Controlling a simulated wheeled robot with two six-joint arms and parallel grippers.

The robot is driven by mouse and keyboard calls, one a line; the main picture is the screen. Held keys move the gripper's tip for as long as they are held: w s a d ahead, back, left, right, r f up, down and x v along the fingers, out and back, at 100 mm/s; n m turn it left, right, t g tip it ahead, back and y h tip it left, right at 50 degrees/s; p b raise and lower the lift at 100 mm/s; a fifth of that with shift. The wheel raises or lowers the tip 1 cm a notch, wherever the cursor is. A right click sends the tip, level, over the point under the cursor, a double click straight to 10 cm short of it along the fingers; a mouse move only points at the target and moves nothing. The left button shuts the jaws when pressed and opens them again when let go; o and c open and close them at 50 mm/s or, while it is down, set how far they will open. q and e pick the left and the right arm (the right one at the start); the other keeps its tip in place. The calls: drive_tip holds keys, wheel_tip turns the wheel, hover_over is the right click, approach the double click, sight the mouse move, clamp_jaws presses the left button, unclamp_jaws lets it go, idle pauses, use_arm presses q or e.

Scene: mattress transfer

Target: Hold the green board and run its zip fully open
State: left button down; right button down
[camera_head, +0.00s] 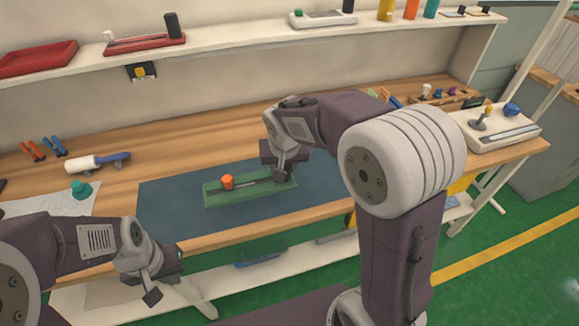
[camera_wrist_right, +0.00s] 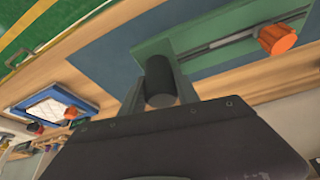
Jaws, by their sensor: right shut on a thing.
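The green board (camera_head: 240,197) lies on a dark blue mat on the workbench. A dark zip track runs along its top, with an orange knob (camera_head: 227,182) near the left end. In the right wrist view the board (camera_wrist_right: 215,45), the track and the orange knob (camera_wrist_right: 277,39) also show. My right gripper (camera_head: 282,172) is at the board's right end, shut on a black cylindrical post (camera_wrist_right: 160,82) there. My left gripper (camera_head: 166,276) is open and empty, in front of the bench's near edge, low and left of the board.
The blue mat (camera_head: 165,205) is clear around the board. A white-and-blue tool (camera_head: 95,162) and a teal knob (camera_head: 81,189) are to the left. A grey panel with knobs (camera_head: 500,130) stands at the right. A shelf (camera_head: 240,38) runs above the bench.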

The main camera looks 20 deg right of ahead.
sight(269, 173)
drive_tip(key=shift+w+a+r+p, duration=0.1)
drive_tip(key=shift+w+a+p, duration=0.2)
drive_tip(key=shift+w+a, duration=0.5)
drive_tip(key=shift+w+a+p, duration=0.3)
drive_tip(key=shift+w+a, duration=0.3)
drive_tip(key=shift+a, duration=0.3)
drive_tip(key=w+a+p, duration=0.1)
drive_tip(key=a, duration=0.1)
drive_tip(key=w+a, duration=0.1)
drive_tip(key=w, duration=0.1)
drive_tip(key=shift+a+p, duration=0.35)
drive_tip(key=shift+a, duration=0.05)
drive_tip(key=shift+f, duration=0.25)
drive_tip(key=shift+f+b, duration=4.55)
drive_tip(key=shift+f, duration=0.75)
drive_tip(key=shift+r, duration=0.1)
